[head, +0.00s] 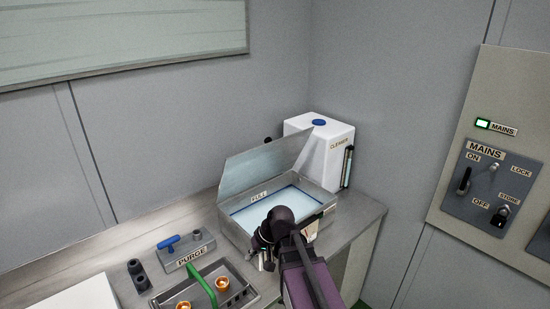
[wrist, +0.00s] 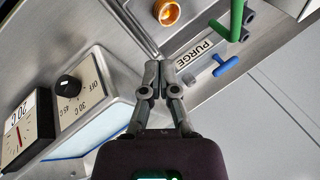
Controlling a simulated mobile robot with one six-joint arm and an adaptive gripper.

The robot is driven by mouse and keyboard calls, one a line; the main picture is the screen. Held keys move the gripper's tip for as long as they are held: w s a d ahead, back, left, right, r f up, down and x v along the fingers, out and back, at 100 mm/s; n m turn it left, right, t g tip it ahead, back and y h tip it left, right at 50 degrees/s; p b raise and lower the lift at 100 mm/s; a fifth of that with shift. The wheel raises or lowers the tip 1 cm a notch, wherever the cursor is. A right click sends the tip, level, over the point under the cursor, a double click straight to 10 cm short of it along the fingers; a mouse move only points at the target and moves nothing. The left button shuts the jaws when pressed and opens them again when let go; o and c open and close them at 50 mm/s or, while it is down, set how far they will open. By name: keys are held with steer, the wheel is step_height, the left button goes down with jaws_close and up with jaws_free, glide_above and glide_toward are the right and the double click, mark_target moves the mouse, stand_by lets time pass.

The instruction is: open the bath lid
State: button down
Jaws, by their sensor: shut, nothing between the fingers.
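The bath is a metal box (head: 233,228) on the bench, with pale blue liquid (head: 268,207) inside. Its lid (head: 262,165) stands raised at the back, tilted up and leaning over the bath's rear edge. A FULL label shows at the liquid's back edge. My gripper (head: 266,262) is in front of the bath, apart from the lid; my wrist hides part of the bath's front. In the wrist view my gripper (wrist: 159,72) has its fingers together with nothing between them. The bath's dial panel (wrist: 90,90) and liquid (wrist: 85,135) are left of the fingers there.
A PURGE block (head: 187,252) with a blue handle and a tray (head: 247,292) with a green handle and copper-coloured cups lie left of the bath. A white cleaner container (head: 318,160) stands behind it. A MAINS panel (head: 485,185) is on the right wall.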

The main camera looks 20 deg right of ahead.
mark_target(272, 149)
steer(key=w+d+r+m+t+y+b, duration=0.2)
steer(key=w+r+t+y+b, duration=0.15)
steer(key=w, duration=0.35)
steer(key=w+d+r+m+t+y+b, duration=0.1)
steer(key=w+d+r+t+y+b, duration=0.1)
steer(key=w+d+t+y+b, duration=0.3)
steer(key=w+d+r+m+t+h+b, duration=0.1)
steer(key=w+d+r+m+t+h, duration=0.1)
steer(key=d+m+t, duration=0.3)
steer(key=w+d+r+m+t+h+b, duration=0.2)
steer(key=w+d+r+m+t+h, duration=0.1)
steer(key=d, duration=0.8)
steer(key=w+r+m+t, duration=0.1)
steer(key=w+m+t, duration=0.1)
steer(key=shift+w+t, duration=0.3)
steer(key=shift+t, duration=0.05)
steer(key=p+x, duration=0.5)
steer(key=x, duration=0.9)
steer(key=shift+w+p, duration=0.1)
steer(key=shift+p, duration=0.2)
steer(key=shift+f, duration=0.1)
steer(key=shift+a, duration=0.15)
